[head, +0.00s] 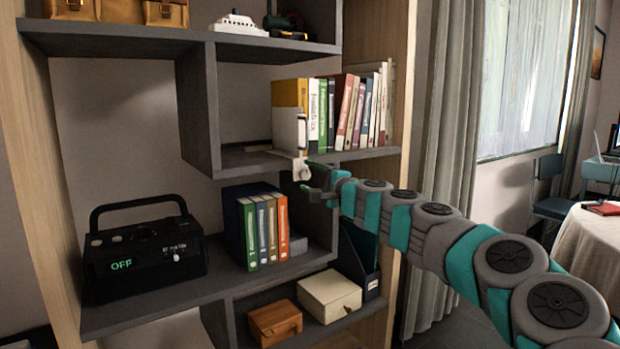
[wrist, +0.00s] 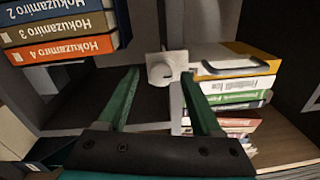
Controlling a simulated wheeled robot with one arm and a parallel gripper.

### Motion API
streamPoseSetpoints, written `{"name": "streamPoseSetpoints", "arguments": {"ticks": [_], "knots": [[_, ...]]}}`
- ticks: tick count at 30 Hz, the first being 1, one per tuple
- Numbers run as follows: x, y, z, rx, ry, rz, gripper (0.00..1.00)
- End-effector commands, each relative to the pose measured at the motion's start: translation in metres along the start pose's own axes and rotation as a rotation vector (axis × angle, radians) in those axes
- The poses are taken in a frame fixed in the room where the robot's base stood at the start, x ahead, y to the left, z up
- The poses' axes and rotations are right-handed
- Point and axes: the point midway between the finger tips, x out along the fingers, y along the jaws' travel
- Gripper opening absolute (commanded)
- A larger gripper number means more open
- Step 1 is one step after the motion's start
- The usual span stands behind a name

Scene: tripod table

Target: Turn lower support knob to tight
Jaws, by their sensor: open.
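A small off-white knob (head: 301,171) sits just below the front edge of the middle shelf, under a white upright support plate (head: 285,131) beside the book row. My gripper (head: 312,186) is open, just right of and below the knob. In the wrist view, the knob (wrist: 160,74) lies between and beyond the two green fingertips (wrist: 160,82), with a finger on each side. I cannot tell whether either finger touches it. A small dark mark shows on the knob, but its setting is not readable.
A book row (head: 350,108) stands on the shelf above. Upright coloured books (head: 263,230) stand on the lower shelf, near my gripper. A black device reading OFF (head: 140,250) is at left. Small boxes (head: 328,292) and a dark file holder (head: 358,258) are below.

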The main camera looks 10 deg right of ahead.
Motion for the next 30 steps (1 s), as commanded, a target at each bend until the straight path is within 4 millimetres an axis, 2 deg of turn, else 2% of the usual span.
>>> {"name": "streamPoseSetpoints", "arguments": {"ticks": [15, 21, 30], "knots": [[-0.065, -0.001, -0.002, 0.0, 0.003, -0.003, 0.66], [-0.073, 0.0, -0.001, -0.001, 0.001, -0.001, 0.66], [-0.074, 0.0, -0.001, -0.001, 0.001, 0.0, 0.66]]}}
